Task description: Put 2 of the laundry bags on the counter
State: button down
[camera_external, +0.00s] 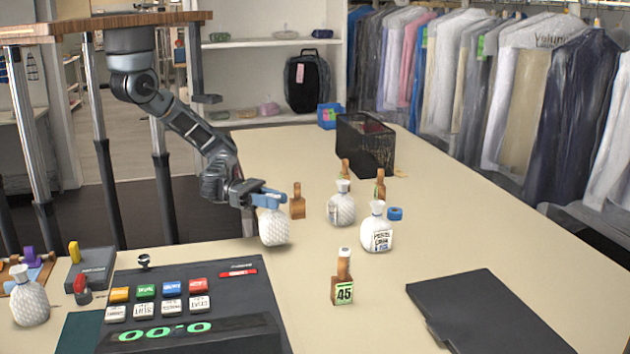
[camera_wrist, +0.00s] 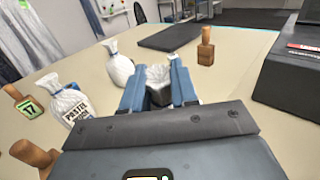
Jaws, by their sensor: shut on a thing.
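My gripper (camera_external: 262,196) is shut on the neck of a white quilted laundry bag (camera_external: 274,228). The bag hangs upright at the left side of the counter (camera_external: 440,230); I cannot tell whether its base touches the surface. In the wrist view the bag's top (camera_wrist: 159,76) shows between the blue fingers. A second quilted bag (camera_external: 342,207) stands on the counter to the right. A third white bag with a printed label (camera_external: 377,230) stands beside it. Another white bag (camera_external: 29,298) stands at the far left, by the till.
Wooden number stamps stand nearby: one (camera_external: 297,202) just behind my held bag, one marked 45 (camera_external: 342,280) in front. A cash register (camera_external: 190,300), black folder (camera_external: 490,310), wire basket (camera_external: 364,146) and blue tape roll (camera_external: 395,213) also occupy the counter.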

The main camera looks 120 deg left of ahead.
notch_tip(320, 180, up, 6)
jog(key=p, duration=0.4)
jog(key=shift+p, duration=0.4)
jog(key=shift+d+f, duration=0.25)
jog(key=shift+d, duration=0.1)
jog(key=w+d+r+m+g+h+b, duration=0.1)
jog(key=d+r+m+h+b, duration=0.2)
jog(key=d, duration=1.1)
jog(key=d+r+m+g+h, duration=0.1)
jog(key=d+r+m+h, duration=0.3)
jog(key=d, duration=1)
jog(key=s+d+f+m+g+h+p, duration=0.1)
jog(key=s+d+f+m+g+h, duration=0.25)
jog(key=d, duration=0.85)
jog(key=s+d+m+g+h+p, duration=0.2)
jog(key=s+d+g+h, duration=0.35)
jog(key=d, duration=0.55)
notch_tip(320, 180, down, 10)
jog(key=s+d+b, duration=0.2)
jog(key=shift+s+d+m+h+b, duration=0.2)
jog(key=shift+s+m+h+b, duration=0.15)
jog(key=shift+m, duration=0.1)
